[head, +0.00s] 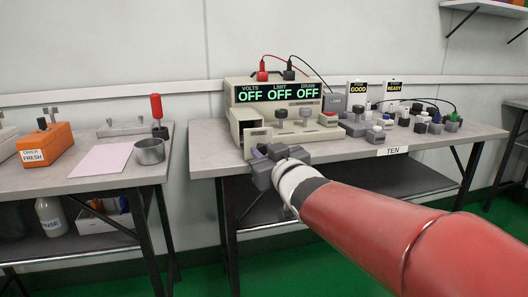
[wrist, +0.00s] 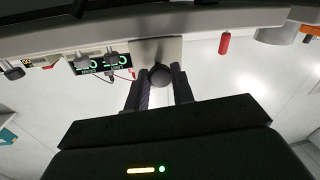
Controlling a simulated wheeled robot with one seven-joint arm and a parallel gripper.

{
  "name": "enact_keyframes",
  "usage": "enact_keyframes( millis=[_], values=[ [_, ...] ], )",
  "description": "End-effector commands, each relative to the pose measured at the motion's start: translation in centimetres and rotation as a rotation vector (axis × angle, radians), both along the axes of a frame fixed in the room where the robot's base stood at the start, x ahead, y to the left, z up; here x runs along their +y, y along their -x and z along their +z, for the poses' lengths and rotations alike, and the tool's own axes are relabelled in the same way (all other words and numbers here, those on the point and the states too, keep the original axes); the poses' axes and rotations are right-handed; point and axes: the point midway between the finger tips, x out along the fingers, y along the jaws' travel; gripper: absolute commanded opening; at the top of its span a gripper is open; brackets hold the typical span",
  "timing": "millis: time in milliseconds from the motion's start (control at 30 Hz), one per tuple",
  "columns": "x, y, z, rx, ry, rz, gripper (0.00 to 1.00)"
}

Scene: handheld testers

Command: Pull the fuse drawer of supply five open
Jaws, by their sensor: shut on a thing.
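The beige power supply (head: 240,95) stands on the right-hand bench, its display reading OFF three times. At its lower left front is the beige fuse drawer (head: 258,136), whose front stands forward of the display face near the bench edge. I cannot tell how far it is out. My gripper (head: 262,157) is just in front of and below the drawer front. In the wrist view, which is upside down, my gripper (wrist: 159,78) is shut on a dark round knob (wrist: 160,74) on the beige drawer front (wrist: 157,47). The head view hides the knob behind my gripper.
Red and black leads plug into the supply's top. The left bench holds a metal cup (head: 150,152), a pink sheet (head: 100,160) and an orange box (head: 47,144).

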Motion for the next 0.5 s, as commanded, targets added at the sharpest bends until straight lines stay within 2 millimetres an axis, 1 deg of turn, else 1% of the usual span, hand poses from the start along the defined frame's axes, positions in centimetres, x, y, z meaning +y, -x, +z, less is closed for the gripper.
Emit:
enact_keyframes(
  millis=[33,67,200,500],
  values=[
    [0.07,0.01,-0.02,0.000,0.000,0.001,0.00],
    [0.07,0.00,-0.02,0.000,0.000,0.001,0.28],
    [0.06,-0.01,-0.01,0.000,0.000,0.001,0.46],
    [-0.03,0.14,0.03,0.000,0.001,0.000,0.46]
  ],
)
